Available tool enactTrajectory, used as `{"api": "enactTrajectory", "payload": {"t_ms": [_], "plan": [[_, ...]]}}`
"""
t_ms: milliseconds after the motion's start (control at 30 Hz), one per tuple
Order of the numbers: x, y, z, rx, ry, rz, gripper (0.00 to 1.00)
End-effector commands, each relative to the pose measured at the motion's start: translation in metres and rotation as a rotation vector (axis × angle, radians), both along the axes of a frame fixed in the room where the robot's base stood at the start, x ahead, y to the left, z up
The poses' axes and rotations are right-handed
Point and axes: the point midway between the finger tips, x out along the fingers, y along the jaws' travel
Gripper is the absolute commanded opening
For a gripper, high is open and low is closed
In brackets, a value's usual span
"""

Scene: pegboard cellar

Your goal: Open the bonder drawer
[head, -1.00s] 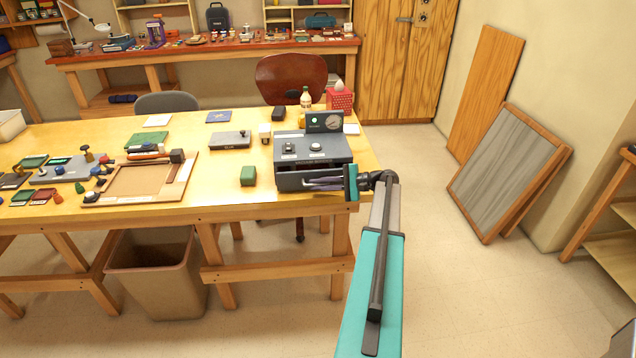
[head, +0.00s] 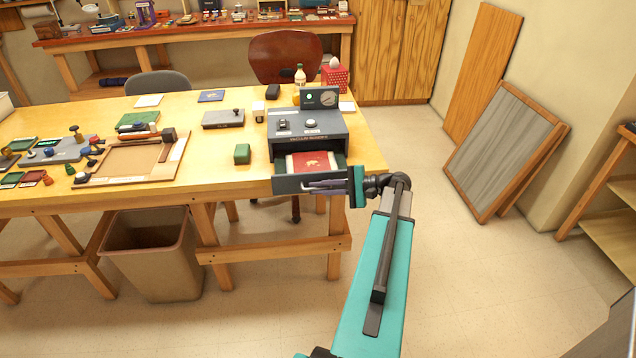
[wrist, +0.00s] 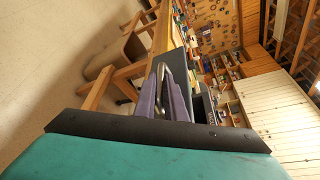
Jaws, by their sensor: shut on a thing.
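The bonder (head: 308,125) is a dark grey box with a gauge panel on top, at the right end of the wooden table. Its drawer (head: 290,184) is pulled out at the front, and a red item with a gold mark (head: 314,164) lies inside. My gripper (head: 330,186) reaches in from the right and is shut on the drawer's handle at the drawer front. In the wrist view the two purple-grey fingers (wrist: 165,97) meet around the handle, against the dark drawer front.
A small green box (head: 242,154) stands left of the bonder. A wooden frame tray (head: 130,163) lies further left. A waste bin (head: 150,255) stands under the table. The floor (head: 450,280) right of the table is clear, and framed boards (head: 506,160) lean on the wall.

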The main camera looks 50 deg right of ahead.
Motion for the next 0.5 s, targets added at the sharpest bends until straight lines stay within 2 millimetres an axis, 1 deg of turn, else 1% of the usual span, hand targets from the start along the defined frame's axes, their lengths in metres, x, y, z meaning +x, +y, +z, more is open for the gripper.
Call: {"api": "enactTrajectory", "payload": {"t_ms": [33, 200, 500], "plan": [[-0.005, 0.0044, -0.0021, 0.002, 0.004, -0.001, 0.0], [-0.0114, 0.0093, -0.002, 0.002, 0.004, -0.001, 0.0], [-0.0131, 0.0101, -0.0019, 0.002, 0.004, -0.001, 0.0]]}}
